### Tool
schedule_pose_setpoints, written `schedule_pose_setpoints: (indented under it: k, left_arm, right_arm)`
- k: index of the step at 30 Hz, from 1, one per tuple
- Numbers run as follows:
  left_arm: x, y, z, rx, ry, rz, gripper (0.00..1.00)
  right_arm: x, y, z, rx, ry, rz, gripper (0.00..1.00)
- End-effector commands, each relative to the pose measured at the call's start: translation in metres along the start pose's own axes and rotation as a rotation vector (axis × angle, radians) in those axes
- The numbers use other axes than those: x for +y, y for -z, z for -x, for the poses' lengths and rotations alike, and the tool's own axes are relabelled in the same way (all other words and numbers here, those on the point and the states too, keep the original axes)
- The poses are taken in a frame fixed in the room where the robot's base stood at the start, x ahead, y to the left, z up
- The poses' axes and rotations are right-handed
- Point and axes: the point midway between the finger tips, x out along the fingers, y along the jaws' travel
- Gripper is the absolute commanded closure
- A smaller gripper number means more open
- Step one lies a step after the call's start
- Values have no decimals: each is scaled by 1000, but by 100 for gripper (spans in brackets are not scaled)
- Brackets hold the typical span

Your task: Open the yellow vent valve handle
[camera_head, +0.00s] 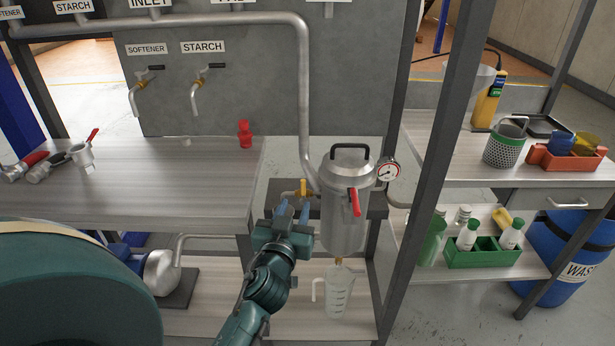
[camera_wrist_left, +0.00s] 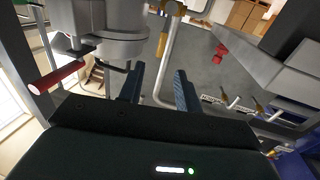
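The yellow vent valve handle (camera_head: 303,187) stands upright on a small brass valve at the left side of the metal filter vessel (camera_head: 343,215). A yellow part beside the vessel also shows near the top of the left wrist view (camera_wrist_left: 163,42). My left gripper (camera_head: 293,211) is just below and in front of the handle in the head view. Its two blue fingers (camera_wrist_left: 160,90) are spread, with nothing held between them. They appear apart from the handle, though the exact gap is hard to judge. My right gripper is in neither view.
The vessel carries a red lever (camera_head: 353,202) and a pressure gauge (camera_head: 388,172). A clear jug (camera_head: 339,292) stands below it. A vertical pipe (camera_head: 304,110) runs down close to the valve. A grey frame post (camera_head: 440,150) stands to the right.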

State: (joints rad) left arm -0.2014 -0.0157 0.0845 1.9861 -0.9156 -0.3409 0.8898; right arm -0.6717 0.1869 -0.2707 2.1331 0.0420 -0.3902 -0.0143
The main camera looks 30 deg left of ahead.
Motion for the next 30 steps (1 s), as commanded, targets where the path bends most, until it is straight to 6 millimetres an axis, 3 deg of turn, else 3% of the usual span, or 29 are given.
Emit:
schedule_pose_setpoints:
  k: [9,15,21,30]
  left_arm:
    - [0,3,-67,2,0,-4,66]
    - [0,1,-100,0,-1,-3,66]
    - [0,0,-115,0,-1,-2,66]
    - [0,0,-116,-1,-1,-2,66]
  right_arm:
    - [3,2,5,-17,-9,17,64]
    - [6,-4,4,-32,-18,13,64]
    - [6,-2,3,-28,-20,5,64]
    - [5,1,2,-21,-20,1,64]
